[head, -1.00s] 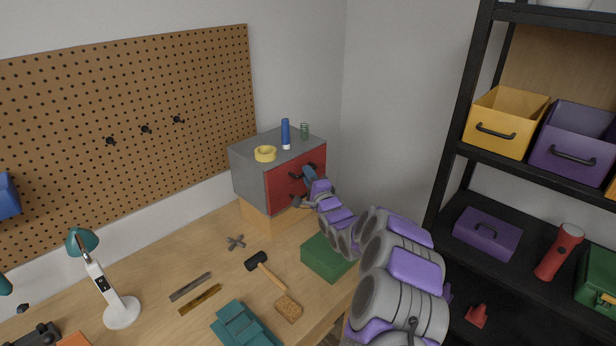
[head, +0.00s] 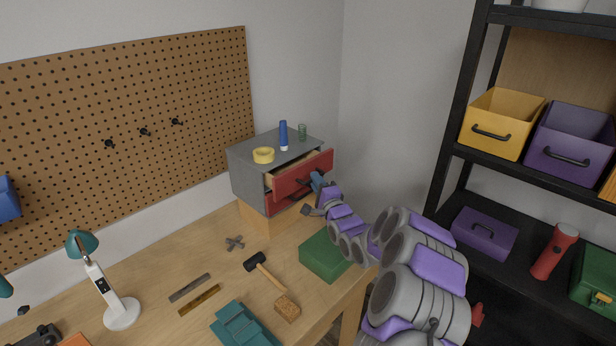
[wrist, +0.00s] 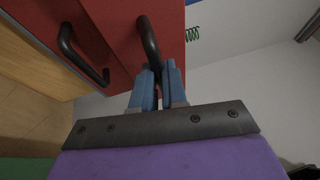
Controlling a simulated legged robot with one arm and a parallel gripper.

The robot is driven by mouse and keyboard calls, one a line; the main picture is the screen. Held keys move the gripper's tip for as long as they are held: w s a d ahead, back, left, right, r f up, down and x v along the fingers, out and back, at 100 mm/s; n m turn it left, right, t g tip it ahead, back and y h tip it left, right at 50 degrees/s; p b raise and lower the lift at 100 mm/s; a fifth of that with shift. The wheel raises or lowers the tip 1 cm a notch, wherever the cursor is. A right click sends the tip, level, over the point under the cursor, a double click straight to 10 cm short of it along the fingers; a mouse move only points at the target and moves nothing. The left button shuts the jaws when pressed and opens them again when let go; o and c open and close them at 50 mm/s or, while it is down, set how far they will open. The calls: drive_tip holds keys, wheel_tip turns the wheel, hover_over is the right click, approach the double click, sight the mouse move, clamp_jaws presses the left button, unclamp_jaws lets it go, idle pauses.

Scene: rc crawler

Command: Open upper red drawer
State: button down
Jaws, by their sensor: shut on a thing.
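The grey cabinet (head: 247,180) stands on a wooden block at the back of the bench. Its upper red drawer (head: 303,176) is pulled partly out, with a gap showing behind its front. The lower red drawer is in place beneath it. In the wrist view, the upper drawer's black handle (wrist: 149,40) runs down between the blue fingers of my gripper (wrist: 160,88). The gripper is shut on this handle. A second black handle (wrist: 80,52) is to the left in the wrist view, free of the fingers. In the head view my gripper (head: 317,181) partly hides the drawer fronts.
A blue marker (head: 283,133), a yellow tape roll (head: 263,155) and a green spring (head: 302,131) are on the cabinet top. A green box (head: 325,256) sits below my arm. A hammer (head: 265,270) lies on the bench. A black shelf stands at the right.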

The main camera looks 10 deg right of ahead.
drive_tip(key=s+d+p, duration=0.1)
drive_tip(key=s+d, duration=0.3)
drive_tip(key=s, duration=0.2)
drive_tip(key=shift+s+d+f, duration=0.2)
drive_tip(key=shift+d+f, duration=0.05)
drive_tip(key=shift+f, duration=0.05)
drive_tip(key=c, duration=1.3)
unclamp_jaws()
drive_tip(key=shift+w, duration=0.2)
drive_tip(key=shift+o, duration=0.6)
drive_tip(key=shift+r, duration=0.1)
drive_tip(key=shift+s, duration=0.15)
drive_tip(key=p+v, duration=0.1)
drive_tip(key=v, duration=1.6)
drive_tip(key=shift+d, duration=0.15)
